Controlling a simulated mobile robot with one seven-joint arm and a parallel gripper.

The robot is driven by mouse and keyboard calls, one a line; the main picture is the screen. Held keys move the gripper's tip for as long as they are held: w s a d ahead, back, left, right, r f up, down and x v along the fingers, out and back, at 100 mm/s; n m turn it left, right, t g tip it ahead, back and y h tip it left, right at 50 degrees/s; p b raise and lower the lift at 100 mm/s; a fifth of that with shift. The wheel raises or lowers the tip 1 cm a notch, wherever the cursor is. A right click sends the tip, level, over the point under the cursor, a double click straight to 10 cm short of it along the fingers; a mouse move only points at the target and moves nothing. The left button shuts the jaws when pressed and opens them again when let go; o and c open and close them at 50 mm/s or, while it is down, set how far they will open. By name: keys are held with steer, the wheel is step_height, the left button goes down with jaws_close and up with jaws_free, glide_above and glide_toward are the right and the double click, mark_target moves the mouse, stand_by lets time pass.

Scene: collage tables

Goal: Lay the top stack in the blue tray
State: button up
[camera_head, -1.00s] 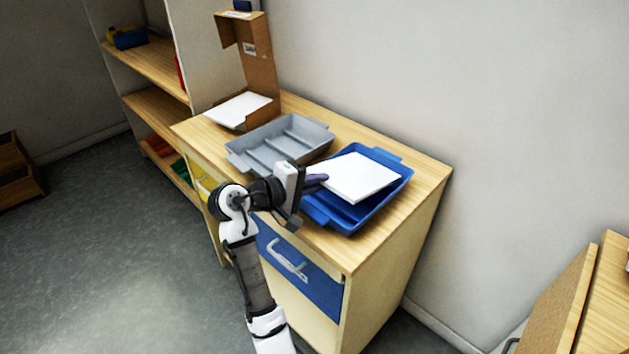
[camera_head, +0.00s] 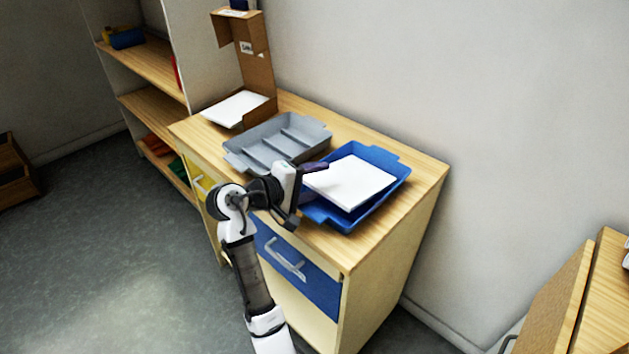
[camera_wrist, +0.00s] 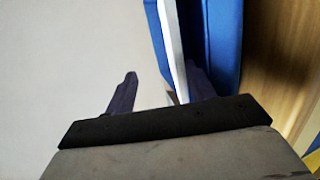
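A white paper stack (camera_head: 350,182) lies over the blue tray (camera_head: 392,158), its left corner by the tray's left rim. I cannot tell whether it rests fully flat on the tray floor. My gripper (camera_head: 314,174) is at that left corner, with one dark finger above the stack. In the wrist view my gripper (camera_wrist: 163,73) has its fingers apart on either side of the stack's edge (camera_wrist: 172,50), with a gap between the upper finger and the paper. The lower finger is mostly hidden in the head view. Another white stack (camera_head: 234,109) lies in a cardboard holder (camera_head: 256,68).
A grey divided tray (camera_head: 250,158) stands just left of the blue tray on the wooden cabinet top (camera_head: 428,172). A wall is behind it. Shelves (camera_head: 150,66) stand at the left, and a wooden unit (camera_head: 565,310) at the lower right.

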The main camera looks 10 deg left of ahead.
steer(key=shift+s+r, duration=0.1)
steer(key=shift+s+a+r+p, duration=0.15)
steer(key=shift+s+a+p, duration=0.1)
steer(key=shift+p, duration=0.15)
steer(key=s+d+p+v, duration=0.1)
steer(key=p+v, duration=0.3)
steer(key=v, duration=0.4)
step_height(320, 180, up, 6)
steer(key=s+a+p, duration=0.1)
steer(key=s+p, duration=0.1)
steer(key=p, duration=0.1)
steer(key=shift+s+a, duration=0.25)
steer(key=shift+a, duration=0.1)
stand_by(0.4)
